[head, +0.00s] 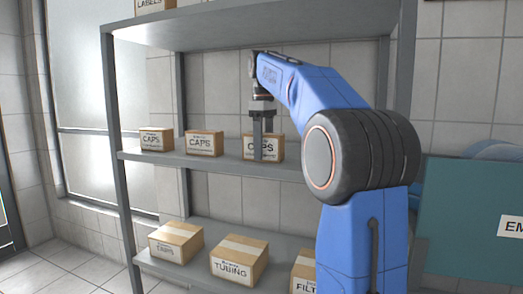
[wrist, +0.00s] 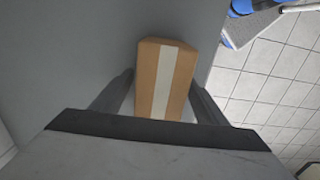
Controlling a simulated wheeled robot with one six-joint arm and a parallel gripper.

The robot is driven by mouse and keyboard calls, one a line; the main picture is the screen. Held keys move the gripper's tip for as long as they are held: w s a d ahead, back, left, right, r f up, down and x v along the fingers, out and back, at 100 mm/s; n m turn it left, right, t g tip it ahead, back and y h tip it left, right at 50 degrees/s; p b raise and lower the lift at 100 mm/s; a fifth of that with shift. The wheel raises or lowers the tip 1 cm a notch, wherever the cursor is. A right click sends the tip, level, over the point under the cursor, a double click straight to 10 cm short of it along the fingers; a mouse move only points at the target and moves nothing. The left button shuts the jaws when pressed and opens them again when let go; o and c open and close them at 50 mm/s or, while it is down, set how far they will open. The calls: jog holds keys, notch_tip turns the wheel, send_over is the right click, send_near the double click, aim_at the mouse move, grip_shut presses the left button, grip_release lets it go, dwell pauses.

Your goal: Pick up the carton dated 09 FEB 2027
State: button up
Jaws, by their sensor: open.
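Three small brown cartons marked CAPS stand on the middle shelf in the head view: a left one (head: 156,139), a middle one (head: 205,143) and a right one (head: 277,148). Their dates are too small to read. My gripper (head: 264,158) points down at the right carton and hides part of its front. In the wrist view my gripper (wrist: 160,95) is open, with one finger on each side of a brown carton (wrist: 148,75) with a pale tape strip. Whether the fingers touch it I cannot tell.
The middle shelf (head: 225,162) has an upper shelf (head: 250,30) above it. Lower down are cartons marked TUBING (head: 239,260) and FILT (head: 303,272), and another at left (head: 176,242). A teal panel (head: 470,210) stands at right.

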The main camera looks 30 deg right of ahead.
jog(key=shift+f, duration=0.1)
jog(key=c, duration=1.3)
jog(key=shift+o, duration=0.2)
